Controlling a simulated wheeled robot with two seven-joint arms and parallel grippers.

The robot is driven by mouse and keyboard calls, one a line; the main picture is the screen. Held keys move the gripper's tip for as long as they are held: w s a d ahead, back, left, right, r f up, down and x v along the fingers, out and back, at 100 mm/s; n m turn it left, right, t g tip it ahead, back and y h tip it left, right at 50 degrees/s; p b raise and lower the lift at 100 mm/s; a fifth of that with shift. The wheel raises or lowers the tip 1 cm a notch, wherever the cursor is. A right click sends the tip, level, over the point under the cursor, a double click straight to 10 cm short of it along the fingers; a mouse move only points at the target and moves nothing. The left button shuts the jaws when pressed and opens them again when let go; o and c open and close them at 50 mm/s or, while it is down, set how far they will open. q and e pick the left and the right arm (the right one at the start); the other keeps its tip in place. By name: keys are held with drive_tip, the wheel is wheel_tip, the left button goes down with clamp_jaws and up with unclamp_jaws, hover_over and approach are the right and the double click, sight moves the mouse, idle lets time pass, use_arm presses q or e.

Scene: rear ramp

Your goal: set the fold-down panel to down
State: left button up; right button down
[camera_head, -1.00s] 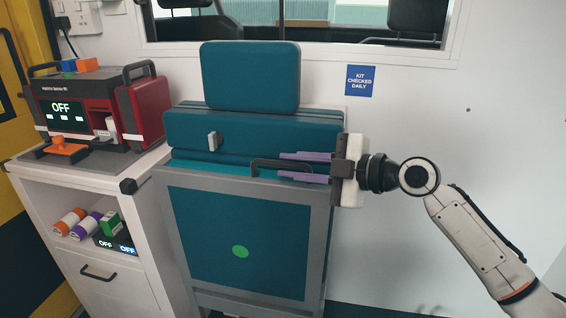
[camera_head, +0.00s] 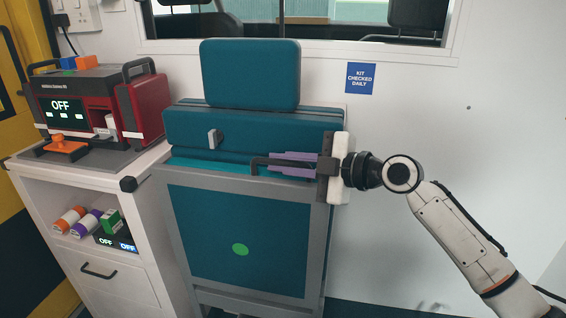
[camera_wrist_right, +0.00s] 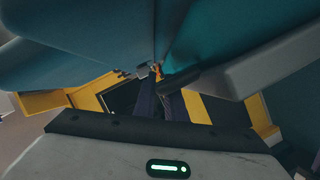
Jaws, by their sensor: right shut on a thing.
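The fold-down panel (camera_head: 200,235) is a teal board with a grey frame and a green dot. It stands nearly upright against the front of the teal seat (camera_head: 190,128). A black bar handle (camera_head: 258,160) is at its top edge. My right gripper (camera_head: 270,163) reaches in from the right, its purple fingers shut on the handle. In the right wrist view the dark fingers (camera_wrist_right: 160,100) meet at the black handle (camera_wrist_right: 183,78), between teal surfaces; their tips are hard to make out. My left gripper is in neither view.
A white cabinet (camera_head: 140,255) with a red device (camera_head: 150,105) on top stands close at the left. A headrest (camera_head: 250,75) rises above the seat. A blue sign (camera_head: 360,78) is on the white wall. The space at the right holds only my arm.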

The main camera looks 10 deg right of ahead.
drive_tip(key=s+a+f+n+t+b, duration=0.1)
drive_tip(key=s+a+f+n, duration=0.1)
drive_tip(key=s, duration=0.9)
drive_tip(key=s+a+f+n+t+y+b, duration=0.1)
drive_tip(key=s+a+f, duration=0.4)
drive_tip(key=s, duration=0.7)
drive_tip(key=shift+s+a+f+n, duration=0.25)
drive_tip(key=shift+a+f+n, duration=0.05)
drive_tip(key=shift+f+n, duration=0.6)
drive_tip(key=shift+f, duration=0.1)
